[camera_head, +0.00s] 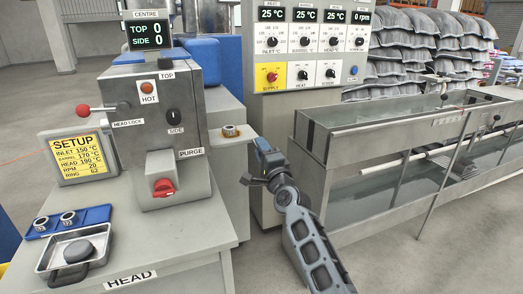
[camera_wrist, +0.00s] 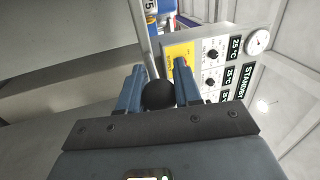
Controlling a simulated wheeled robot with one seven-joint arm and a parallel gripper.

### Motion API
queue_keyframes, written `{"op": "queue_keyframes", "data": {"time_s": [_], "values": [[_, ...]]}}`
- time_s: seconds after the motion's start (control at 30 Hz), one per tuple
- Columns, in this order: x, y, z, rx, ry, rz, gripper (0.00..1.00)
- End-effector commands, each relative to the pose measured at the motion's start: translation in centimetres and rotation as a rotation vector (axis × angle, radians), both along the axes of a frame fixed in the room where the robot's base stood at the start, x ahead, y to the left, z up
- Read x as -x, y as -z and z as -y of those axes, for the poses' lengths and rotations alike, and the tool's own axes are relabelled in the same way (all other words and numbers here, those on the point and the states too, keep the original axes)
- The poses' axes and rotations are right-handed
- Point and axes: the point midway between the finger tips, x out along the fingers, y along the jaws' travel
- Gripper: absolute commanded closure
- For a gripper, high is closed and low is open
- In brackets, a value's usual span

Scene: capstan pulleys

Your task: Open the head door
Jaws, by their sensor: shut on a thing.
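The grey head box (camera_head: 152,130) stands on the HEAD cabinet at the left. A pale flat plate (camera_head: 218,142) with a brass ring (camera_head: 231,131) juts out from its right side; it may be the head door, but I cannot be sure. My gripper (camera_head: 262,146) is at the plate's right end. In the wrist view my gripper (camera_wrist: 159,75) is shut on a round black knob (camera_wrist: 158,96), held between the blue fingers. The HEAD LOCK lever, with a red ball (camera_head: 83,108), points left.
A control panel (camera_head: 309,45) stands behind my gripper, with a water trough (camera_head: 345,150) to the right. A blue ring holder (camera_head: 68,221) and a metal tray (camera_head: 48,257) with a dark round piece lie on the cabinet top. Grey floor shows between cabinet and trough.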

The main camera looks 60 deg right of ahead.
Motion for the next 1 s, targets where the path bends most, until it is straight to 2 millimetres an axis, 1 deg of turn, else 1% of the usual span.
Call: {"op": "queue_keyframes", "data": {"time_s": [0.03,0.17,0.2,0.43,0.67,0.77,0.87,1.0], "values": [[0.1,0.4,0.0,-0.005,0.000,-0.005,1.00],[0.1,0.5,0.0,-0.005,-0.001,-0.006,1.00],[0.1,0.5,0.0,-0.006,-0.001,-0.007,0.63],[0.0,0.4,0.0,-0.004,-0.001,-0.006,0.41],[0.1,0.3,0.0,-0.002,-0.001,-0.005,0.41],[0.5,0.4,-0.3,-0.002,-0.001,-0.006,0.41],[1.4,0.6,-1.0,-0.003,-0.002,-0.007,0.41],[3.2,1.0,-2.2,-0.003,-0.001,-0.008,0.41]]}}
